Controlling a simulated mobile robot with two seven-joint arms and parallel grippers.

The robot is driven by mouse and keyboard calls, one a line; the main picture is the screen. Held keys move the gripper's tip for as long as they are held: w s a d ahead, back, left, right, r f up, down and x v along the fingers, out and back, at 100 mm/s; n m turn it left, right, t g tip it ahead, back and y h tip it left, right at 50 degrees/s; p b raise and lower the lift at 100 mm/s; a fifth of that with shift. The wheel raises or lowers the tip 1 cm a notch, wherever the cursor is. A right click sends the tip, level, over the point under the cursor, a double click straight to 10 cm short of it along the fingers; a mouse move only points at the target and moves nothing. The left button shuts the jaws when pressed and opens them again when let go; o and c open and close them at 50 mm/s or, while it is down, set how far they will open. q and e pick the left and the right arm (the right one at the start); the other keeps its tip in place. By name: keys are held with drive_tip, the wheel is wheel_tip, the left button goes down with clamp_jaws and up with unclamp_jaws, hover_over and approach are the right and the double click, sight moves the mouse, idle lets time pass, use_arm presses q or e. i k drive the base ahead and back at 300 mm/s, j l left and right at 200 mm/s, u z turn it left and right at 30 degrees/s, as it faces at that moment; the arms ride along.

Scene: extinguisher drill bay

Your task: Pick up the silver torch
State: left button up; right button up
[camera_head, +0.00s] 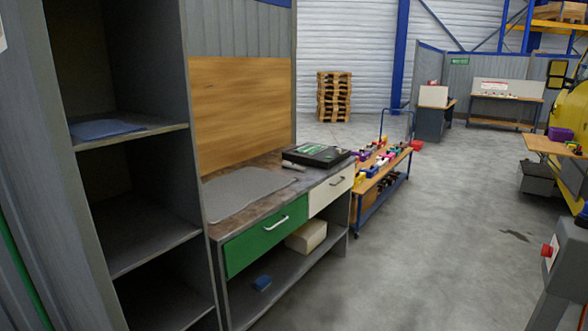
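A small light silver-grey cylinder (293,166), which looks like the silver torch, lies on the workbench top (258,172). It is beside the near left edge of a flat black case (316,156). It is small in the picture, so its details are hard to tell. Neither of my grippers shows in the head view, and nothing is seen touching the cylinder.
A grey mat (246,192) covers the bench's left part. Below are a green drawer (262,238), a white drawer (331,192) and a lower shelf with a cream box (306,236). Tall grey shelving stands left. A loaded trolley (372,186) stands behind.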

sight(288, 164)
drive_tip(key=i+l+z, duration=0.5)
drive_tip(key=i+z, duration=0.4)
drive_tip(key=i, duration=0.9)
drive_tip(key=i+u, duration=0.3)
drive_tip(key=i, duration=0.35)
drive_tip(key=i+l+u, duration=0.2)
drive_tip(key=i+u, duration=0.15)
drive_tip(key=i, duration=0.25)
drive_tip(key=i+l+u, duration=0.15)
drive_tip(key=i+u, duration=0.25)
drive_tip(key=i+l+u, duration=0.35)
drive_tip(key=i, duration=0.25)
